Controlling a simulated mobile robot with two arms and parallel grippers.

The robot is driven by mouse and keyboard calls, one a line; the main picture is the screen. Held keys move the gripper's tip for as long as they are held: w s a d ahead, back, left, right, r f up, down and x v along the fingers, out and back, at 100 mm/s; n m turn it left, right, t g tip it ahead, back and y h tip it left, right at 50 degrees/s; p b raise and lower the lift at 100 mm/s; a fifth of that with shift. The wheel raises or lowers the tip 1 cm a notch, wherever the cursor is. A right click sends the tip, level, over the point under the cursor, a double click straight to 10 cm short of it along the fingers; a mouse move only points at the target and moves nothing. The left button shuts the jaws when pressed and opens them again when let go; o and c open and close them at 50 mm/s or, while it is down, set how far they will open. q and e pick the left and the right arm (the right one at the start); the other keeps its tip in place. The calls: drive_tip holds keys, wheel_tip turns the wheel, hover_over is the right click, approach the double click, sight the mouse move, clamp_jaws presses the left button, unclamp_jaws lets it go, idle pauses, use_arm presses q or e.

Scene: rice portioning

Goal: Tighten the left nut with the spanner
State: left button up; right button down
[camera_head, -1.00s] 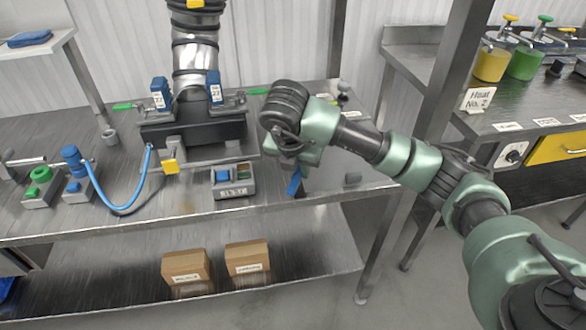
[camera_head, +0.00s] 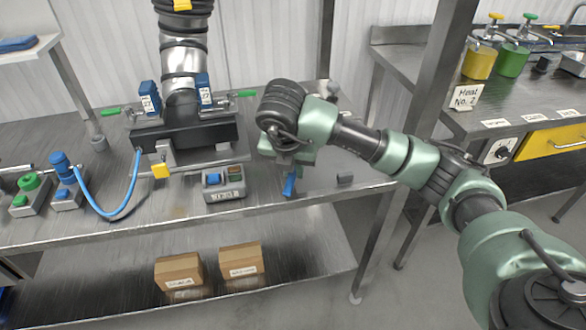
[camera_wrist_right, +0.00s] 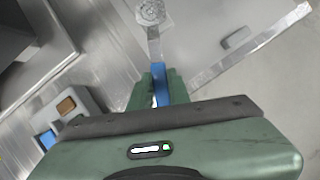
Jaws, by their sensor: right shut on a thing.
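My right gripper (camera_head: 290,176) hangs over the right part of the bench, shut on the blue handle of the spanner (camera_head: 290,186). In the right wrist view the spanner (camera_wrist_right: 154,45) runs out from between the fingers (camera_wrist_right: 155,92), with a blue grip, silver shank and round head. The black-based pipe fixture (camera_head: 185,131) stands left of the gripper, apart from it. It has a blue labelled unit on its left (camera_head: 149,98) and another on its right (camera_head: 204,92), each beside a green-ended lever. The left nut is too small to make out. My left gripper is out of view.
A grey button box (camera_head: 224,195) sits on the bench left of the gripper. A small grey block (camera_head: 345,178) lies to its right. A blue hose (camera_head: 108,213) curves at left. A steel post (camera_head: 437,80) stands behind my right arm. The bench front between box and block is mostly clear.

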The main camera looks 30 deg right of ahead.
drive_tip(key=shift+r+p, duration=0.45)
drive_tip(key=shift+r, duration=0.55)
idle(0.5)
drive_tip(key=shift+r+p, duration=0.9)
drive_tip(key=shift+r, duration=0.95)
